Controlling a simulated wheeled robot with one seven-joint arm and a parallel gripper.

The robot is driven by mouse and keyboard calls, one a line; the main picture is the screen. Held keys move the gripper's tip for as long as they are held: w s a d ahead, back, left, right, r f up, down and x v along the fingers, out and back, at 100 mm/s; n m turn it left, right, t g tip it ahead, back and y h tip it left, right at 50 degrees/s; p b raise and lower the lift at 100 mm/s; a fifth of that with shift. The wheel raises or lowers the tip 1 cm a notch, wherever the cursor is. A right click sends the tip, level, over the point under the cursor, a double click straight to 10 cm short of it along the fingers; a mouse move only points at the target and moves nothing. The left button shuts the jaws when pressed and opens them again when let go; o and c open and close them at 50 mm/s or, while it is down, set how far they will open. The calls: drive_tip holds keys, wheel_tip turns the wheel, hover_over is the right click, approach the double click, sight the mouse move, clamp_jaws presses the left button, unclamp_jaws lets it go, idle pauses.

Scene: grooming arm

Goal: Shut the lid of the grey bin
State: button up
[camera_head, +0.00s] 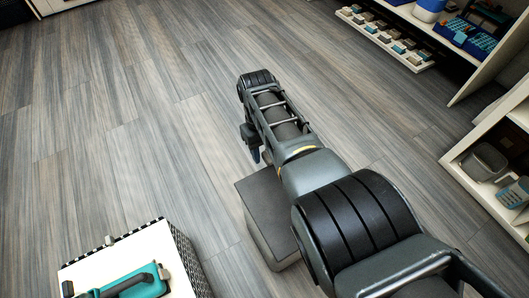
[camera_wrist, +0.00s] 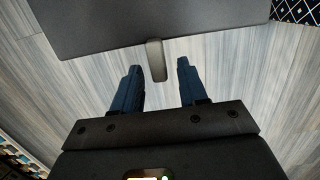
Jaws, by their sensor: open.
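The grey bin (camera_head: 262,245) stands on the floor, partly hidden behind my arm in the head view. Its dark flat lid (camera_head: 262,205) shows on top; I cannot tell whether it is fully down. In the wrist view the lid (camera_wrist: 150,22) fills the top as a dark panel. A small grey tab (camera_wrist: 156,60) sticks out from its edge. My gripper (camera_wrist: 159,68) is open and empty, with its two blue fingers apart on either side of the tab's line. In the head view my gripper (camera_head: 256,154) is low, just beyond the bin's far edge; contact cannot be told.
A white box with a checkered edge (camera_head: 178,250) stands at the lower left, with a teal tool case (camera_head: 135,288) on it. White shelves (camera_head: 478,80) with goods line the right side. The wood floor (camera_head: 120,110) is clear at the left and back.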

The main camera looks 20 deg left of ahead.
drive_tip(key=shift+w+a+r+p, duration=0.1)
drive_tip(key=shift+r+p, duration=0.3)
drive_tip(key=shift+r, duration=0.75)
drive_tip(key=shift+w+a+r+p, duration=0.1)
drive_tip(key=shift+r+p, duration=0.3)
drive_tip(key=shift+r, duration=0.7)
